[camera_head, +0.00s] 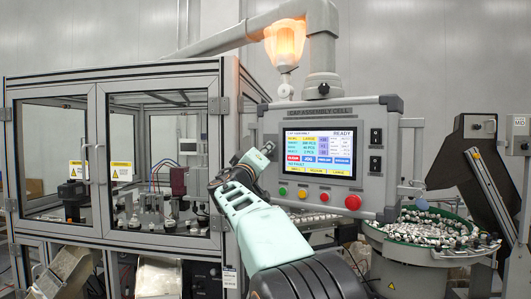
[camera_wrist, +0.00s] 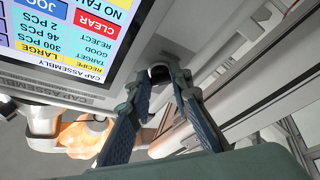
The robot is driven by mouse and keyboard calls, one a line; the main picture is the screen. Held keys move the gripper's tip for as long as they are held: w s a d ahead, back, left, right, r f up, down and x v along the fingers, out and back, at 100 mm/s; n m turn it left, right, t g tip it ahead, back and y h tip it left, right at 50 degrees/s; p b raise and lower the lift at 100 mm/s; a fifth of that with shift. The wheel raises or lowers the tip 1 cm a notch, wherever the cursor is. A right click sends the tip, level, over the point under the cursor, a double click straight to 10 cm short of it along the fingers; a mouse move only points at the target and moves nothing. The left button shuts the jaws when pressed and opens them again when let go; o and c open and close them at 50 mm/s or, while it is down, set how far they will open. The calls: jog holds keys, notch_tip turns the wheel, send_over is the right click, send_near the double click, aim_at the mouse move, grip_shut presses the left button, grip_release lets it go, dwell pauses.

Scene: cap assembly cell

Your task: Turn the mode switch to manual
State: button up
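The control panel (camera_head: 310,112) hangs beside the glazed cell, with a lit screen (camera_head: 320,151) reading READY. My gripper (camera_head: 266,150) is at the panel's left side in the head view and covers part of it. In the wrist view the panel is upside down, and my gripper (camera_wrist: 161,82) has its two fingers apart. A small dark round part (camera_wrist: 159,72) shows between the fingertips at the panel's edge. It may be the mode switch, but no label or position can be read. I cannot tell whether the fingers touch it.
A lit orange lamp (camera_head: 285,42) is above. A round feeder bowl (camera_head: 430,251) full of caps stands at the right.

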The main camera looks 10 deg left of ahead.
grip_shut()
jog(key=shift+n, duration=0.4)
jog(key=shift+r+n+g+y+p, duration=0.35)
jog(key=shift+n+g+p, duration=0.6)
jog(key=shift+n, duration=1.5)
jog(key=shift+r+n+g+y+p, duration=0.3)
jog(key=shift+n+g+p, duration=0.65)
jog(key=shift+n, duration=1.45)
jog(key=shift+r+n+g+y+p, duration=0.2)
jog(key=shift+n+g+y+p, duration=0.5)
jog(key=shift+n, duration=1.75)
jog(key=shift+n+h+p, duration=0.3)
jog(key=shift+h+p, duration=0.1)
jog(key=shift+h, duration=0.05)
